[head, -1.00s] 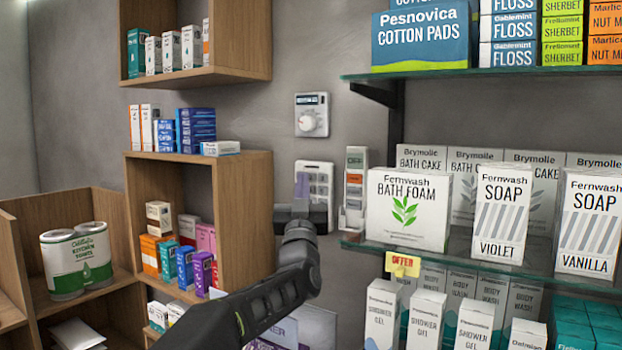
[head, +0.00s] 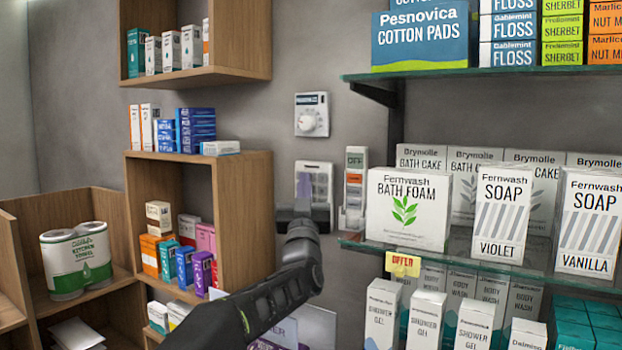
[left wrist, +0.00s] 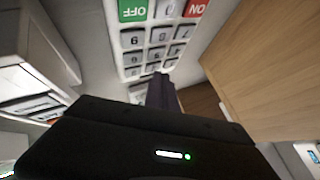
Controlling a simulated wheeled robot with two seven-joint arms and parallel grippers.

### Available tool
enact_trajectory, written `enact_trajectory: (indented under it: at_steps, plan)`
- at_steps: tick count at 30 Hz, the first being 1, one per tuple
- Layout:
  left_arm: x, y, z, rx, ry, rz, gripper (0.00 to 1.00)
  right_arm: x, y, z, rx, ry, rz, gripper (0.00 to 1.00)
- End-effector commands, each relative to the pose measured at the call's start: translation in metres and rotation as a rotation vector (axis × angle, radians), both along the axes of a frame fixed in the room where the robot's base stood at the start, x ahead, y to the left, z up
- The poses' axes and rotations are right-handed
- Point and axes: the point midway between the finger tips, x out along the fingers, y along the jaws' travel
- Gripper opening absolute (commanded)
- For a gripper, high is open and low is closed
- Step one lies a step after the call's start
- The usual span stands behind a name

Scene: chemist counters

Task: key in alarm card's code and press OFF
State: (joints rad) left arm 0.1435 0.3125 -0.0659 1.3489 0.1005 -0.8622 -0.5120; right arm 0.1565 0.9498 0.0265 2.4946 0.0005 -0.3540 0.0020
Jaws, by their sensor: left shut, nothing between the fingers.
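The white alarm keypad (head: 326,168) is on the grey wall, partly hidden behind my left gripper (head: 304,188). In the left wrist view the keypad (left wrist: 116,46) appears upside down, with a green OFF key (left wrist: 132,10), a red ON key (left wrist: 197,8) and grey number keys (left wrist: 159,36). My left gripper (left wrist: 159,80) is shut and empty. Its dark fingertips are at the row of keys farthest from OFF; I cannot tell whether they touch. No alarm card with a readable code can be made out. My right gripper is not in view.
A glass shelf (head: 480,262) with boxes projects at right. A wooden cabinet (head: 258,215) stands close at left.

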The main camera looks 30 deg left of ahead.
Motion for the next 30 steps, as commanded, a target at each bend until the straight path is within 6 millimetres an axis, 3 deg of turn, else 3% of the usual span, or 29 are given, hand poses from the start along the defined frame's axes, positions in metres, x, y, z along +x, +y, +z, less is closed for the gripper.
enact_trajectory:
  at_steps: [30]
  plan:
    - [0.0068,0.0003,0.0003,0.000,0.000,0.000,0.00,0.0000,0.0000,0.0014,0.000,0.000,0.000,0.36]
